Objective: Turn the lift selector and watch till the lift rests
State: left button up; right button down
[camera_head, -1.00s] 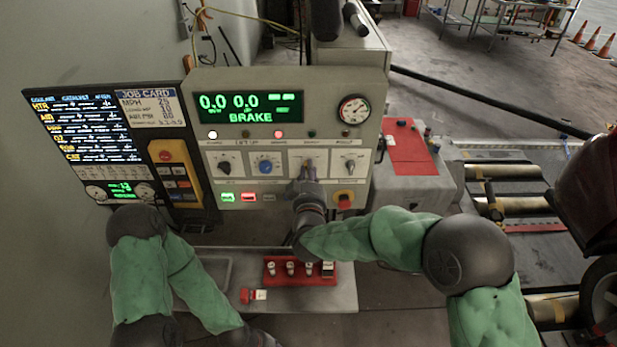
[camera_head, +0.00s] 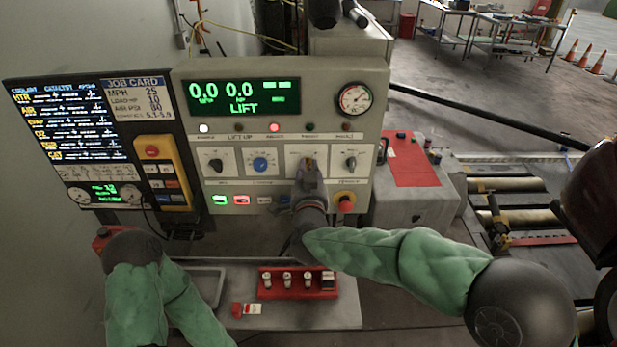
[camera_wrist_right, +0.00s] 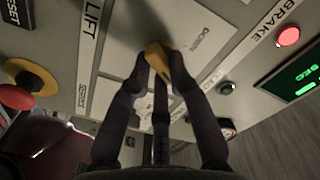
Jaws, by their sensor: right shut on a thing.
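The selector knob is yellow (camera_wrist_right: 157,54) in the right wrist view. Its top (camera_head: 308,162) shows in the head view on the third plate of the grey console (camera_head: 375,80). My right gripper (camera_head: 308,177) is shut on this knob, one dark finger on each side; the fingers (camera_wrist_right: 157,70) hide part of it. LIFT and BRAKE labels (camera_wrist_right: 272,22) flank the plate in the wrist view. The green display (camera_head: 244,98) reads 0.0, 0.0 and LIFT. The rollers (camera_head: 510,184) lie in the floor at the right. My left gripper is out of frame.
Other knobs (camera_head: 261,163) sit on nearby plates. A red emergency button (camera_head: 345,201) is just right of my right gripper. A red tray (camera_head: 264,292) with small parts lies on the shelf below. A yellow pendant (camera_head: 148,143) hangs at left. A dark red vehicle (camera_head: 595,205) stands at right.

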jog(key=shift+f+m+b, duration=0.15)
jog(key=shift+m+b, duration=0.5)
jog(key=shift+m, duration=0.25)
jog(key=c, duration=1.1)
grip_release()
jog(key=shift+c, duration=0.2)
jog(key=s, duration=1.2)
